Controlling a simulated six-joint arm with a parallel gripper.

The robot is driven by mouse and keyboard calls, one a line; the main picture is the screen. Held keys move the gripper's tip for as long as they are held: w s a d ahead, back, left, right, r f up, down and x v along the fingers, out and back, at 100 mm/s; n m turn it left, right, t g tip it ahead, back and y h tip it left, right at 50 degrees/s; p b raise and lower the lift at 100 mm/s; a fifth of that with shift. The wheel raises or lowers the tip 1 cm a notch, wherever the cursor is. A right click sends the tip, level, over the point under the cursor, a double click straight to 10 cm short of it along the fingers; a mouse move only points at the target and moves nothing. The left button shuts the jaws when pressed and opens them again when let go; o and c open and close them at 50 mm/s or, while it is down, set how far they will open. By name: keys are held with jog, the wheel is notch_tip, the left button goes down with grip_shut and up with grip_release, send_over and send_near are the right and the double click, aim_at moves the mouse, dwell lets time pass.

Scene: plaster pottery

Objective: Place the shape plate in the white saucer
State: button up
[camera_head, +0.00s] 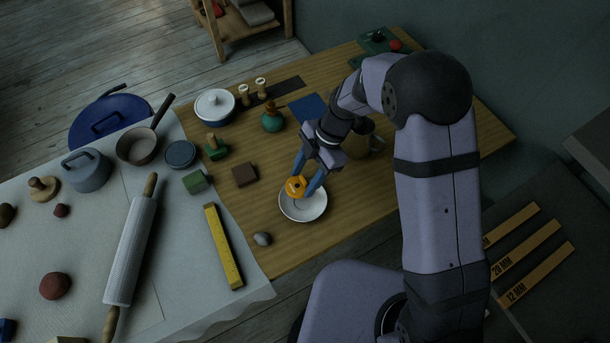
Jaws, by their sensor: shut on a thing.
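The shape plate appears to be the orange-yellow piece (295,187) between the blue fingertips of my gripper (306,184). My gripper points downward and is shut on this piece. The white saucer (303,214) lies on the wooden table. The piece is over the saucer's back part in the picture. I cannot tell whether the piece touches the saucer. The saucer's back rim is partly hidden by the piece and the fingers.
A grey stone (262,239) lies left of the saucer. A dark brown block (245,174) and a green bottle (272,118) stand further back. A brownish pot (360,138) is close behind my wrist. Bare wood (345,228) is right of the saucer.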

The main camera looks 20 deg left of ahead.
jog(key=shift+f+b, duration=0.3)
jog(key=shift+f, duration=0.05)
jog(key=o, duration=1.1)
jog(key=shift+c, duration=0.2)
jog(key=shift+r, duration=0.2)
jog(key=shift+r+p, duration=0.5)
jog(key=shift+p, duration=0.2)
jog(key=b+v, duration=0.2)
jog(key=v, duration=0.9)
jog(key=shift+d+r, duration=0.15)
jog(key=shift+r, duration=0.05)
jog(key=shift+w, duration=0.1)
